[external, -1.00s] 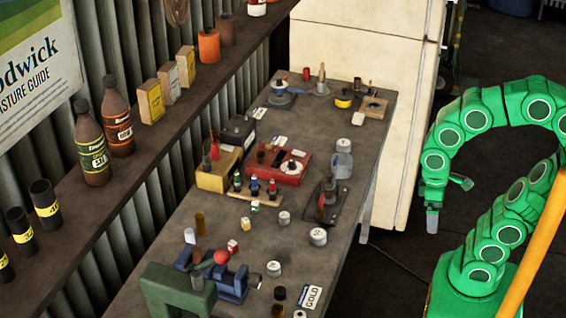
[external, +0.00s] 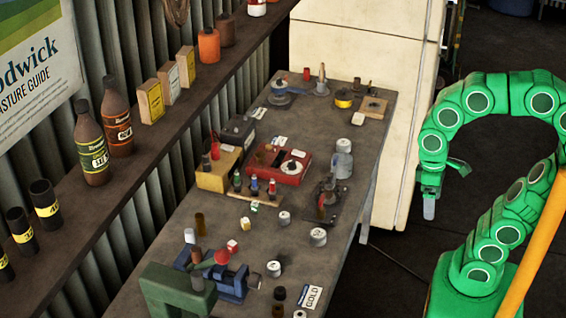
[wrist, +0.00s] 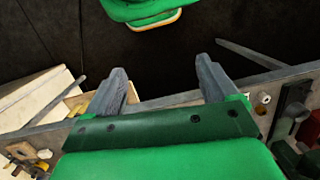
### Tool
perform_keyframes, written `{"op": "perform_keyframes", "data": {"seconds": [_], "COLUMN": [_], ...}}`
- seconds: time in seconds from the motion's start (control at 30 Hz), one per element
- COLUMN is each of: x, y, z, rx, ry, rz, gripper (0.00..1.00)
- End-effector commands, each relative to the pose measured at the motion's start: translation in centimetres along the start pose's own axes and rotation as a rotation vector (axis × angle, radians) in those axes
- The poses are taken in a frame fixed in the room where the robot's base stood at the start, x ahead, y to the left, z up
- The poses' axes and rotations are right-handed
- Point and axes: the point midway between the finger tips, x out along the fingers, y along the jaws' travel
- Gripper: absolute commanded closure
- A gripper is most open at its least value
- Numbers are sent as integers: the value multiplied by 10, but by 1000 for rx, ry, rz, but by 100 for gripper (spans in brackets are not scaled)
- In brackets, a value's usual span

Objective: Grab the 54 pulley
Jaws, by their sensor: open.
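Several small pale grey round pieces stand on the workbench (external: 262,232) in the external view: one near the middle (external: 284,217), a larger one (external: 318,237) to its right, and one by the blue vise (external: 273,268). No number 54 is legible on any, so I cannot tell which is the 54 pulley. My gripper (external: 429,208) hangs to the right of the bench, apart from everything on it. In the wrist view my gripper (wrist: 160,85) has its two grey fingers wide apart with nothing between them.
A red box (external: 279,165), a clear jar (external: 343,165), small bottles and a blue vise (external: 232,285) crowd the bench. A white cabinet (external: 350,50) stands behind its far end. Dark open floor (external: 400,275) lies right of the bench.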

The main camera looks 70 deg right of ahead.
Motion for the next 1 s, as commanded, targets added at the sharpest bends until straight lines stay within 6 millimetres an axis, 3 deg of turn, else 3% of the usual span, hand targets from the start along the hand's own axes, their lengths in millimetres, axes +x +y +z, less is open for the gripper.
{"op": "perform_keyframes", "data": {"seconds": [0.33,0.57,0.77,1.0], "x": [-10,-21,-39,-61], "y": [-15,-19,0,53], "z": [-48,-107,-167,-234], "rx": [242,531,814,1171], "ry": [34,35,39,33], "rz": [-168,-382,-586,-840], "gripper": [13,13,13,13]}}
